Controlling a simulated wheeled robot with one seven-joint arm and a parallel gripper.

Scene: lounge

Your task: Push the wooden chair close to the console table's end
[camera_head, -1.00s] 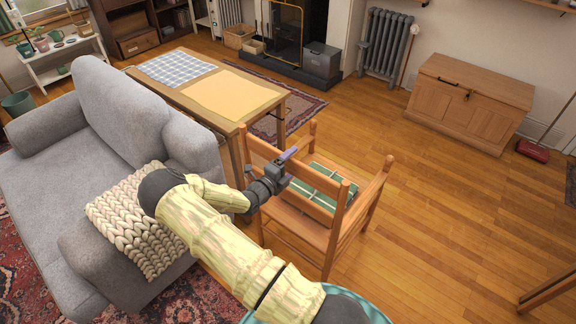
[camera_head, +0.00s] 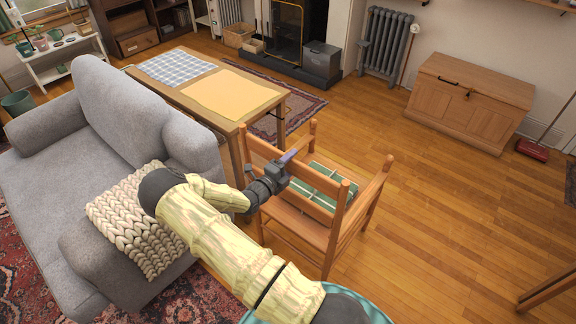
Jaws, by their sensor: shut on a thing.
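The wooden chair (camera_head: 329,238) stands upright on the floor right of centre, its back towards me, with a green checked cushion (camera_head: 322,179) on its seat. My gripper (camera_head: 288,157) is shut on the top slat of the chair's back. The fingers are small in view and partly hidden by the wrist. The console table (camera_head: 212,107) is a long wooden table behind the grey sofa, with a blue checked cloth and a yellow cloth on top. Its near end is close to the chair's left side; the exact gap is hard to tell.
The grey sofa (camera_head: 115,109) with a cream knitted throw (camera_head: 140,225) is at left, under my arm. A wooden chest (camera_head: 468,100) stands by the right wall, near a red dustpan (camera_head: 532,149). A rug (camera_head: 308,104) lies beyond the table. The floor right of the chair is clear.

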